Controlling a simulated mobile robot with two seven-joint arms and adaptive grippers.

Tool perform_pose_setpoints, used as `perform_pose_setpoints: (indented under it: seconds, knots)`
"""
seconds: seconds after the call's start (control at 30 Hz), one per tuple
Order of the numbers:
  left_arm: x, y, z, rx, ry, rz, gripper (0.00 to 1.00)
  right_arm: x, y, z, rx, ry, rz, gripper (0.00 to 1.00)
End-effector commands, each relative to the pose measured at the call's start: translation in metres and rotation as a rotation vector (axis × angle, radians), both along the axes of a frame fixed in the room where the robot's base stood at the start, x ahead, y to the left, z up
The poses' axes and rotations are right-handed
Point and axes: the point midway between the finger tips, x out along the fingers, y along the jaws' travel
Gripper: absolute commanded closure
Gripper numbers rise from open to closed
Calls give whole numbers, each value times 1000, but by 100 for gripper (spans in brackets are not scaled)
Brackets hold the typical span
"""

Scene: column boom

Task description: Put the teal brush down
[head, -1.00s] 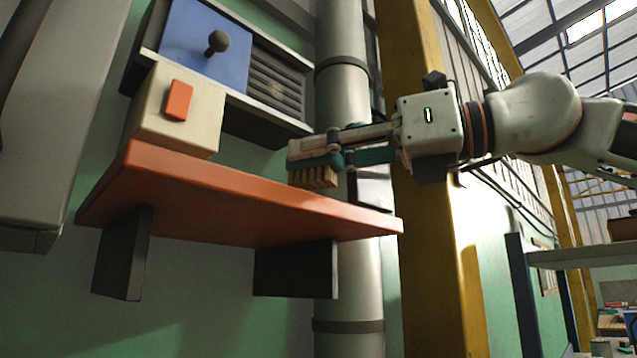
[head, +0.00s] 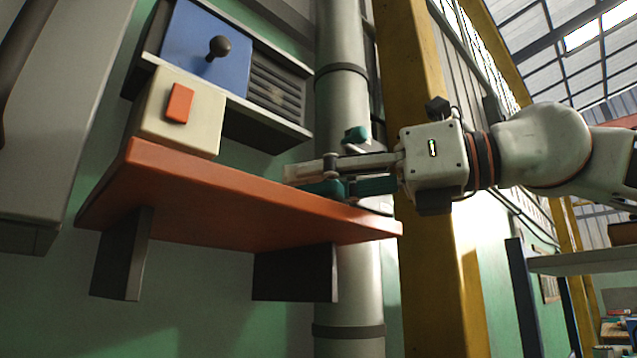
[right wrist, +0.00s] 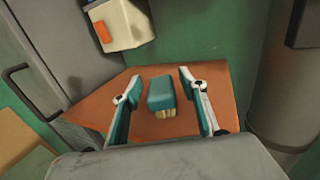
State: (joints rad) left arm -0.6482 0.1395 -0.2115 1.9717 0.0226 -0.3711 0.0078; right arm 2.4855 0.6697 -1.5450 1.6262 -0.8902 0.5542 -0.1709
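The teal brush (right wrist: 162,93) shows in the right wrist view as a teal block with pale bristles at its lower end. It appears to rest on the orange shelf (right wrist: 85,105). My right gripper (right wrist: 159,82) is open, with one teal-padded finger on each side of the brush and a visible gap on both sides. In the head view my right gripper (head: 320,166) is low over the right part of the orange shelf (head: 210,205). There I cannot clearly tell the brush from the teal finger pads. My left gripper is not in view.
A grey pipe (head: 342,95) and a yellow column (head: 425,60) stand close to my right gripper.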

Motion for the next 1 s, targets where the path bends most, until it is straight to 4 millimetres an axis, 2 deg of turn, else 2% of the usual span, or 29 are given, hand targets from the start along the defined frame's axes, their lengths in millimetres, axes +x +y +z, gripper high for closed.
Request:
perform_pose_setpoints:
  seconds: [0.23,0.5,0.7,0.83,1.0]
  knots:
    - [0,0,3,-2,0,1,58,-1,-3,6,2,-1,-1,58]
    - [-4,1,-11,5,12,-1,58,-19,-52,3,4,1,-2,58]
    - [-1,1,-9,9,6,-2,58,-34,-87,3,2,0,-2,58]
    - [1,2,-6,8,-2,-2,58,-41,-102,4,1,1,-1,58]
    - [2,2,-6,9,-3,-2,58,-45,-111,4,0,1,0,58]
